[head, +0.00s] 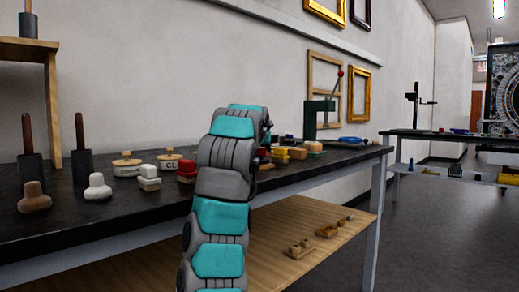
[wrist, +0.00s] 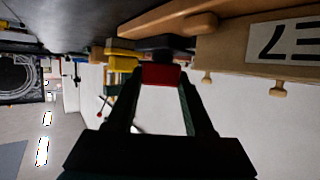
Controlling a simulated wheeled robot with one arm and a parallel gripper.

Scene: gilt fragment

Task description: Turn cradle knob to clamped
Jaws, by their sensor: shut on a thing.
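In the wrist view, which looks upside down, my gripper (wrist: 162,84) has its two dark fingers closing in on a small red piece (wrist: 161,74) and is shut on it. A black part (wrist: 163,50) sits directly against the red piece. I cannot tell whether the red piece is the cradle knob, and no clamped marking is readable. A wooden block with a white label (wrist: 285,42) and small pegs is beside the fingertips. In the head view my arm hides the gripper and what it holds.
A green press (head: 318,118) stands farther back. A wooden lower shelf (head: 285,262) lies below. The floor at right (head: 430,220) is clear.

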